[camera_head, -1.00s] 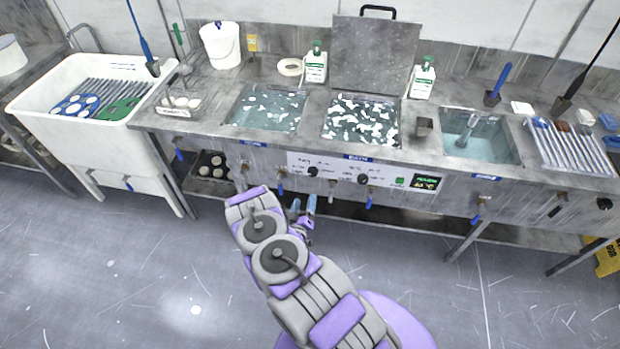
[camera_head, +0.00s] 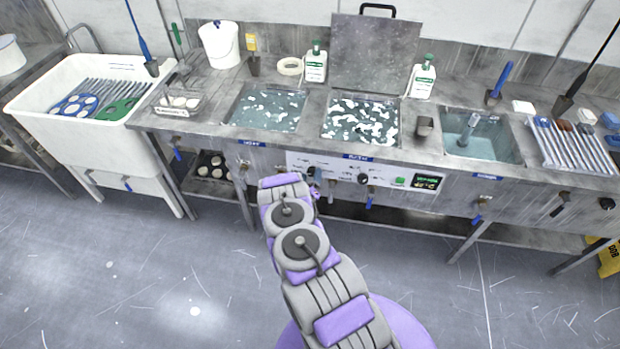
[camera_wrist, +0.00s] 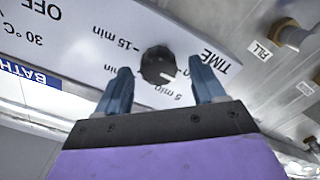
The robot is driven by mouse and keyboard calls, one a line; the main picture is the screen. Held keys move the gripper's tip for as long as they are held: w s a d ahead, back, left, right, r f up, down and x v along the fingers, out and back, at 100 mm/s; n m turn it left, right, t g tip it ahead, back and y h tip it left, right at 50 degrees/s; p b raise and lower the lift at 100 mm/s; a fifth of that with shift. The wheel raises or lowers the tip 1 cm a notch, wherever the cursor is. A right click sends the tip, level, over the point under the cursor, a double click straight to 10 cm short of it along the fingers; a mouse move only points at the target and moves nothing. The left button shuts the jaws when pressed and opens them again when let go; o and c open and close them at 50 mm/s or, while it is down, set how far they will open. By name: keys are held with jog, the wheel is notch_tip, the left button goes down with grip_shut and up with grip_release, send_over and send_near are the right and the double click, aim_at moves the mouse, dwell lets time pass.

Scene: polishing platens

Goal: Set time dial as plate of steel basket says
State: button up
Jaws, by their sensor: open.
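The time dial (camera_wrist: 158,66) is a black knob on the white panel, seen upside down in the wrist view. Its white pointer mark faces the side of the "5 min" label; "15 min" lies on the opposite side. My gripper (camera_wrist: 159,64) is open, with one blue finger on each side of the dial; I cannot tell whether they touch it. In the head view my arm's end covers most of this dial. The steel basket (camera_head: 180,104) with pale round pieces stands on the counter at the left. Its plate (camera_head: 172,112) is too small to read.
A second black dial (camera_head: 363,179) sits right of the time dial, with a green button (camera_head: 400,182) and display (camera_head: 428,182) beyond. Blue-handled valves hang below the panel (camera_head: 340,170). A FILL valve (camera_wrist: 290,35) is near my gripper in the wrist view.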

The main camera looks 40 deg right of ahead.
jog(key=c, duration=1.1)
jog(key=shift+o, duration=0.2)
jog(key=m, duration=0.5)
jog(key=shift+m+b, duration=0.35)
jog(key=shift+m, duration=0.05)
jog(key=m+b, duration=0.1)
jog(key=m, duration=0.2)
jog(key=shift+s+f, duration=0.15)
jog(key=shift+m+b, duration=0.7)
jog(key=shift+m, duration=0.8)
